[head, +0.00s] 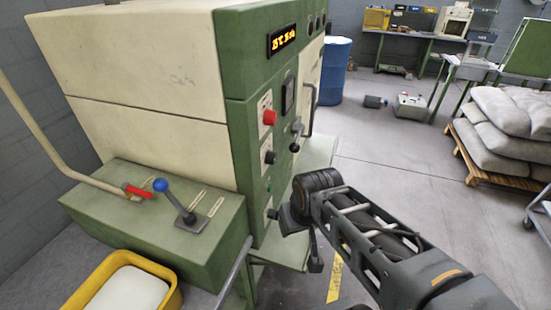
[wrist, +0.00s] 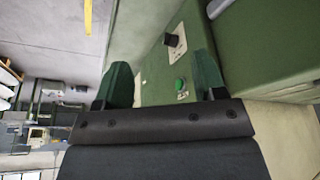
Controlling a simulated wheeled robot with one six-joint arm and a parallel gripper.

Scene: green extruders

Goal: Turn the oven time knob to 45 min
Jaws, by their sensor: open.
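The oven's green front panel (head: 235,90) carries a display (head: 283,39) with small orange characters, too small to read surely. Below it are a red button (head: 269,117) and a black knob (head: 270,157) on a pale plate. My gripper (head: 290,216) is in front of the lower panel, apart from the black knob and below it. In the wrist view, the open, empty fingers (wrist: 161,62) frame part of the panel, with a black knob (wrist: 172,40) on a pale plate and a green button (wrist: 180,84) beyond them. I cannot read any knob's markings.
A black-handled lever (head: 297,135) and a vertical bar handle (head: 309,110) stick out from the panel. A blue-knobbed lever (head: 162,186) and yellow tub (head: 105,290) are at the left. Sacks on a pallet (head: 480,172) stand right. The floor between (head: 385,150) is clear.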

